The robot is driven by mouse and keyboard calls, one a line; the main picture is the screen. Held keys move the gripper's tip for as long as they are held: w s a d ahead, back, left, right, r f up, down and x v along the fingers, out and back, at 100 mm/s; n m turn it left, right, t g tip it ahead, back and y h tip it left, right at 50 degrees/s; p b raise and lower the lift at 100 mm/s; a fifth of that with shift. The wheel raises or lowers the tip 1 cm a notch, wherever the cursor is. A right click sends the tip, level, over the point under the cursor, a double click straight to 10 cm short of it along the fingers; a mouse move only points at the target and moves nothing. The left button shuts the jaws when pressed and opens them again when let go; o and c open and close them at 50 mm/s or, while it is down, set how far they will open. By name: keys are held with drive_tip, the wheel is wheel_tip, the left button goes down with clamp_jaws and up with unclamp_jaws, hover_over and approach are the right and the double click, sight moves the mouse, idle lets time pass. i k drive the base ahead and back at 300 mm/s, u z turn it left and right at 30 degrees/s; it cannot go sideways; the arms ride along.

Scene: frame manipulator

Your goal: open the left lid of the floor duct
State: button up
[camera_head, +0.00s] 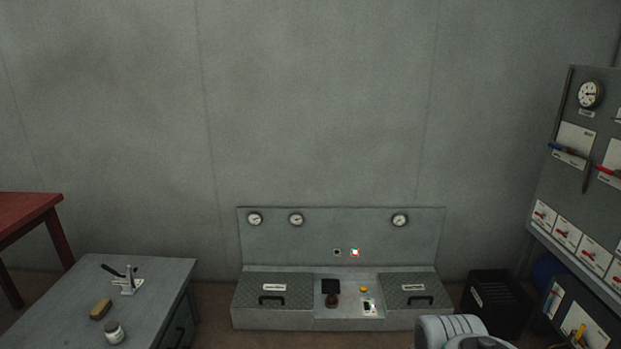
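The floor duct (275,320) is a low grey metal box against the wall, with an upright back panel (375,230). Its left lid (255,284) is a dark patterned plate with a white label and a black handle (271,299); it lies closed. The right lid (400,281), with a similar black handle (420,299), also lies closed. Part of my arm, light grey, shows at the bottom edge, in front of the duct's right end. My gripper is not in the picture.
Between the lids are a dark knob (332,298), a yellow button (364,289) and a switch (369,307). A grey cabinet (150,270) stands at the left, a red table (30,208) behind it. A black crate (497,303) and a control panel (550,190) are at the right.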

sight(259, 290)
drive_tip(key=u, duration=0.25)
drive_tip(key=i, duration=2.1)
drive_tip(key=u, duration=1.45)
drive_tip(key=i, duration=1.45)
drive_tip(key=u, duration=0.95)
